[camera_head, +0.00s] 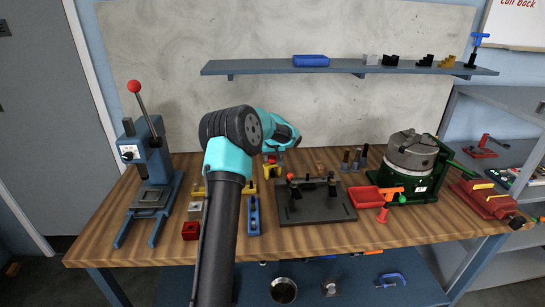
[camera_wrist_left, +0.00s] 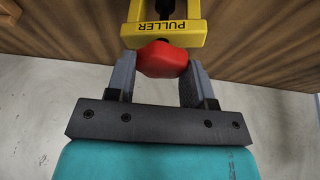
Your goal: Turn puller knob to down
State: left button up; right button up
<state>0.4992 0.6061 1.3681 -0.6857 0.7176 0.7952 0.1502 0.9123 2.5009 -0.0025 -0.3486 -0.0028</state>
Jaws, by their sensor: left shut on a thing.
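The puller is a small yellow frame (camera_head: 271,171) standing on the wooden bench, partly behind my left arm in the head view. In the left wrist view its yellow body (camera_wrist_left: 145,40) carries the word PULLER, upside down in the picture. Its red knob (camera_wrist_left: 162,61) sits between my left gripper's fingers (camera_wrist_left: 164,70), which are shut on it from both sides. Which way the knob is turned cannot be told. In the head view the left gripper is mostly hidden behind my wrist. My right gripper is not in view.
A blue press (camera_head: 152,165) with a red-balled lever stands at the left. A dark fixture plate (camera_head: 310,208) lies right of the puller. A red tray (camera_head: 367,197) and a green-based chuck (camera_head: 411,160) stand farther right. A blue shelf (camera_head: 345,70) hangs above.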

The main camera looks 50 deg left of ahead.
pick_arm(q)
jog(key=o, duration=0.9)
jog(key=shift+o, duration=0.2)
jog(key=shift+r, duration=0.1)
jog(key=v, duration=1.7)
jog(key=shift+d, duration=0.1)
